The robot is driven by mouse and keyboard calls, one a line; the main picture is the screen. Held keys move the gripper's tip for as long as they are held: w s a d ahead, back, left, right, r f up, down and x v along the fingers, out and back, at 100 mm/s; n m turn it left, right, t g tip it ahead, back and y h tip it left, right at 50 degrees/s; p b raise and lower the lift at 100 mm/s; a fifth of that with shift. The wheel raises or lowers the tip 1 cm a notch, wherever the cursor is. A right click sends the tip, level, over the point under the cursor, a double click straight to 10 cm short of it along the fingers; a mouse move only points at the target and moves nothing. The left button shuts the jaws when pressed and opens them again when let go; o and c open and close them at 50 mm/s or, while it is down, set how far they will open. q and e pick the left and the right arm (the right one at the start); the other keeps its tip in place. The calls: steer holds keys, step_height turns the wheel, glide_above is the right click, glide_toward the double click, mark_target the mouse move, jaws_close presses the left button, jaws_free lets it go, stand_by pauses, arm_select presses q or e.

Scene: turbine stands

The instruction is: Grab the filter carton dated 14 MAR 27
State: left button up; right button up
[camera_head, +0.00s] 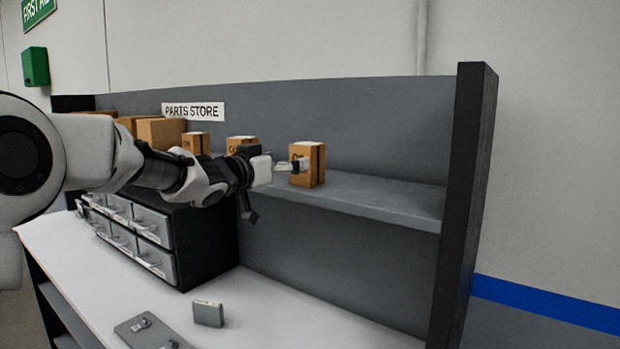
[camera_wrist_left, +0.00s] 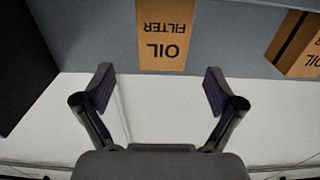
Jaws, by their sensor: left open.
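An orange-brown filter carton (camera_head: 308,179) stands upright at the right of the cartons on the shelf. My left gripper (camera_head: 291,166) is open, and its fingers overlap the carton's front in the head view. In the left wrist view, a carton (camera_wrist_left: 165,38) reading OIL FILTER upside down lies ahead of the open left gripper (camera_wrist_left: 158,76), between the fingertips' directions and apart from them. A second carton marked OIL (camera_wrist_left: 298,50) is at the upper right there. In the head view, other small cartons stand left, one at the middle (camera_head: 240,140) and another (camera_head: 194,142). No date is readable.
Larger brown boxes (camera_head: 160,131) stand further left on the shelf (camera_head: 390,198) under a PARTS STORE sign (camera_head: 193,111). A drawer cabinet (camera_head: 205,245) sits below. A dark upright (camera_head: 468,200) bounds the right end. The shelf right of the rightmost carton is clear.

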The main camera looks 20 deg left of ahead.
mark_target(315, 176)
arm_select(q)
steer(key=x, duration=0.1)
steer(key=p+x, duration=0.1)
steer(key=x, duration=0.1)
steer(key=p+x, duration=0.1)
steer(key=x, duration=0.1)
steer(key=shift+s+d+f, duration=0.1)
steer(key=shift+f, duration=0.3)
steer(key=x, duration=0.1)
steer(key=p+x, duration=0.2)
steer(key=shift+w+a, duration=0.2)
steer(key=shift+w, duration=0.25)
steer(key=shift+w+f, duration=0.1)
steer(key=shift+f, duration=0.1)
steer(key=shift+d, duration=0.1)
steer(key=shift+w, duration=0.1)
steer(key=c, duration=1.6)
